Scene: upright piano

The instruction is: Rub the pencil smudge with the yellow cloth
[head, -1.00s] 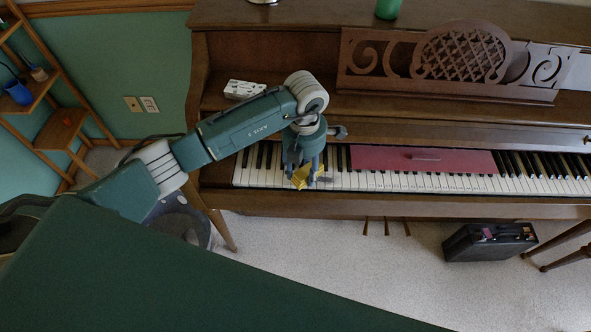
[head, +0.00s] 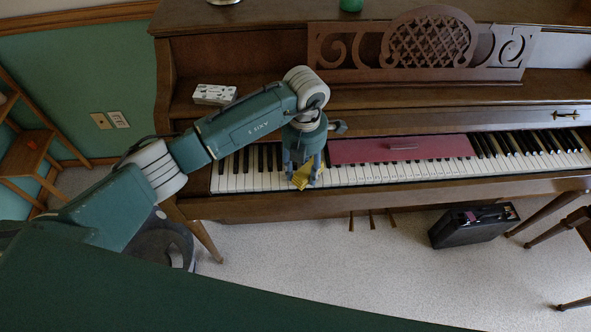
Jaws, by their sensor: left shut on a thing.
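My left gripper (head: 303,181) points down over the white keys, just left of the red strip. It is shut on the yellow cloth (head: 302,174), which shows bunched between its fingers. The cloth is at the front part of the keys (head: 355,176); I cannot tell whether it touches them. The pencil smudge cannot be made out now; the gripper and cloth cover the place where a grey patch showed earlier. My right gripper is not in view.
A red strip (head: 450,147) lies over the back of the keys, with a thin pale thing on it. A small patterned box (head: 214,94) sits on the ledge left. The fretwork music stand (head: 340,48) rises behind. A black case (head: 470,228) stands on the floor.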

